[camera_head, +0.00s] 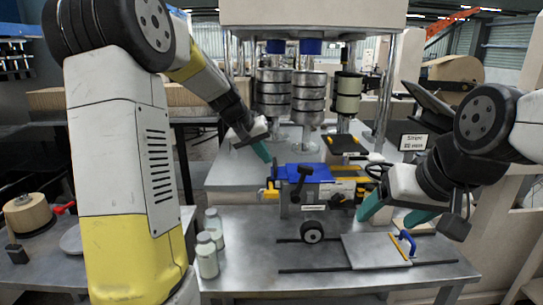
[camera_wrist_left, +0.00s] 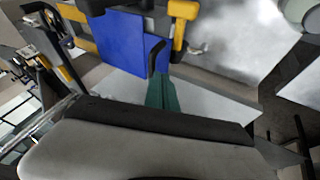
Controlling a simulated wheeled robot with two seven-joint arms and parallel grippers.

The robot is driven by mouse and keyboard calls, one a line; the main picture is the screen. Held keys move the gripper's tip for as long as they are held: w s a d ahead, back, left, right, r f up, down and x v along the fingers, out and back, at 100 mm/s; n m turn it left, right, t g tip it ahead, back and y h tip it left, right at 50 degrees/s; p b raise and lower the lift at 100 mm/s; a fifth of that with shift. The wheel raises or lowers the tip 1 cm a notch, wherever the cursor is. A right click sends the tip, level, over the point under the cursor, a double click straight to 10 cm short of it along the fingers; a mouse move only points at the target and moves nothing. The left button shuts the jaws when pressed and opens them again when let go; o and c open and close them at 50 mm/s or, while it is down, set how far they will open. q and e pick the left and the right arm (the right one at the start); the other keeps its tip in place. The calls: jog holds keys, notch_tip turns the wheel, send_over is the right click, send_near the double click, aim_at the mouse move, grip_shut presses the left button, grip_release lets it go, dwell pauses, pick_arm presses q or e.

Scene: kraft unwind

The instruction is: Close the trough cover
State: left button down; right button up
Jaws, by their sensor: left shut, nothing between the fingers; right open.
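A flat grey metal plate (camera_head: 362,252) lies across two dark rails on the front table, with a yellow strip and a blue handle (camera_head: 408,242) at its right end. It may be the trough cover; I cannot tell for sure. My right gripper (camera_head: 396,214) has its teal fingers spread, pointing down above the plate near the handle.
Several pale jars (camera_head: 207,262) stand at the table's left. A black wheel (camera_head: 312,232) sits left of the plate. Metal roller stacks (camera_head: 310,95) stand at the back. A yellow knob (camera_wrist_left: 183,12) shows near my left fingers.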

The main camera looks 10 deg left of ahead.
pick_arm(q)
jog(key=d, duration=0.4)
jog(key=w+d, duration=0.1)
jog(key=d, duration=0.3)
jog(key=w+d, duration=0.1)
jog(key=d, duration=0.3)
jog(key=shift+w+d, duration=0.1)
jog(key=shift+d, duration=0.55)
jog(key=shift+d, duration=0.1)
